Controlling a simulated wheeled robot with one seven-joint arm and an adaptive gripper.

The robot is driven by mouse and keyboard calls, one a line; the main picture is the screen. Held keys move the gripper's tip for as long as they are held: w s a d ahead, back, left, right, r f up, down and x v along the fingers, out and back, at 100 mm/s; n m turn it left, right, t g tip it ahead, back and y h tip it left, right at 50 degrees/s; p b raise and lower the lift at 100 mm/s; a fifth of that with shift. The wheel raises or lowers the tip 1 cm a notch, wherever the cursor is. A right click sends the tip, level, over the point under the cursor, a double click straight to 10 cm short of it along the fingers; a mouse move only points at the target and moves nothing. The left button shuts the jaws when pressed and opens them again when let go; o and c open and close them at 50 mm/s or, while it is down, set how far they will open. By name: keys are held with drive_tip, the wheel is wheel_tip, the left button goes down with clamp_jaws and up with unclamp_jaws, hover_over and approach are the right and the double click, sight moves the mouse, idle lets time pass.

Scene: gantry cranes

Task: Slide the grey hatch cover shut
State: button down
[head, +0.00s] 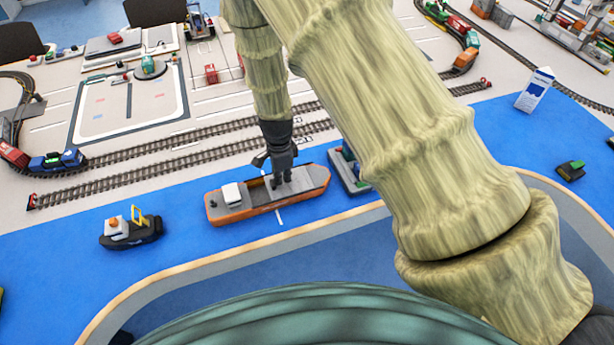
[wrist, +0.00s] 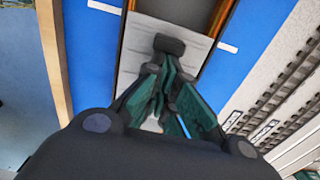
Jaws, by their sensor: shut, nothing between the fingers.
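An orange-hulled toy ship (head: 240,214) lies on the blue surface in the middle of the head view. Its grey hatch cover (head: 302,181) is toward the right part of the deck, and part of the hold (head: 254,194) shows open to its left. In the wrist view the cover (wrist: 138,48) is a pale grey ribbed panel under my fingers, with the brown open hold (wrist: 185,8) at the top edge. My gripper (head: 283,183) is shut and empty, pointing down at the cover; its fingers (wrist: 168,46) hide part of it. I cannot tell whether they touch it.
A small black tug (head: 130,232) floats to the left, and a grey vessel (head: 347,170) lies just right of the ship. Railway tracks (head: 180,150) run behind. A wooden rim (head: 300,230) curves in front. A white carton (head: 535,90) stands at the right.

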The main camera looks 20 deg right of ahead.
sight(268, 188)
drive_tip(key=shift+a+p, duration=0.7)
drive_tip(key=shift+a, duration=2.25)
drive_tip(key=shift+d, duration=0.15)
drive_tip(key=shift+d+r, duration=0.2)
drive_tip(key=shift+d, duration=0.25)
wheel_tip(268, 188, up, 10)
drive_tip(key=p, duration=0.7)
drive_tip(key=shift+p, duration=0.35)
drive_tip(key=shift+s, duration=0.1)
